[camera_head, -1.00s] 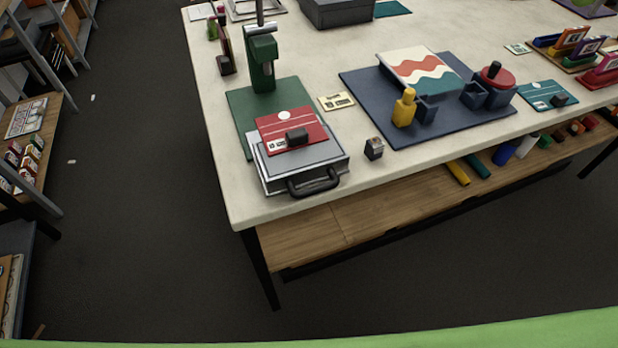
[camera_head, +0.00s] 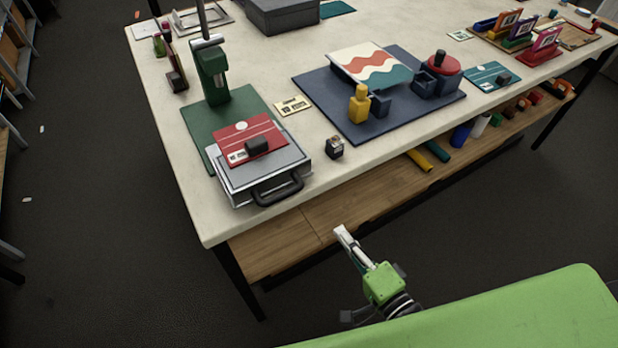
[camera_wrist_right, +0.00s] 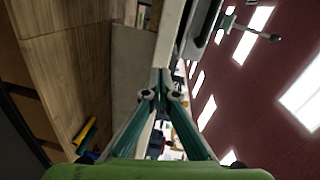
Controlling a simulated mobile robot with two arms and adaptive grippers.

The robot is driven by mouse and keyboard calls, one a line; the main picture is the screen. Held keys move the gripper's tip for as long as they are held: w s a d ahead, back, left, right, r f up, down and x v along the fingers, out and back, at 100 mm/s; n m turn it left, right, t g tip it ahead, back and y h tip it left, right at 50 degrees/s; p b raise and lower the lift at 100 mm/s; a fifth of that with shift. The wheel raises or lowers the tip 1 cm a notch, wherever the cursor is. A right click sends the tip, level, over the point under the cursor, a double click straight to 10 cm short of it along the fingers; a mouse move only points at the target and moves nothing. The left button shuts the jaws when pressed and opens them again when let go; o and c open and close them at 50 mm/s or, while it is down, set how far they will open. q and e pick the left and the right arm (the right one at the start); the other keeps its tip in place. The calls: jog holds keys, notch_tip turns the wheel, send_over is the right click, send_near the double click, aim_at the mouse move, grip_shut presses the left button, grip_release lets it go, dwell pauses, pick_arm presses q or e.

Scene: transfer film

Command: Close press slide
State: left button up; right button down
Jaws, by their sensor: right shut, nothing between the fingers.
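The press stands at the left front of the table, with a green base (camera_head: 193,128) and a green upright head (camera_head: 212,75). Its grey slide tray (camera_head: 240,185) sticks out toward the front table edge, with a black loop handle (camera_head: 280,188) on its front. A red card-like plate (camera_head: 238,132) with a dark knob lies on top of the tray. My right gripper (camera_head: 340,232) is in front of the table, right of and apart from the handle. It is shut and empty; its fingers meet in the right wrist view (camera_wrist_right: 160,95). My left gripper is not in view.
A small dark block (camera_head: 335,148) stands right of the tray near the front edge. A blue mat (camera_head: 370,125) holds a yellow bottle and a patterned board. A wooden shelf (camera_head: 300,230) runs under the tabletop. The dark floor in front is clear.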

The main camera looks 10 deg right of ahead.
notch_tip(320, 180, up, 5)
jog(key=m+t, duration=0.1)
jog(key=p, duration=0.4)
send_near(303, 171)
jog(key=shift+y, duration=0.3)
jog(key=x, duration=0.6)
jog(key=shift+w, duration=0.55)
jog(key=shift+f, duration=0.1)
jog(key=b+x, duration=0.1)
jog(key=x, duration=0.3)
jog(key=shift+w+a, duration=0.2)
jog(key=shift+w, duration=0.3)
jog(key=shift+s, duration=0.1)
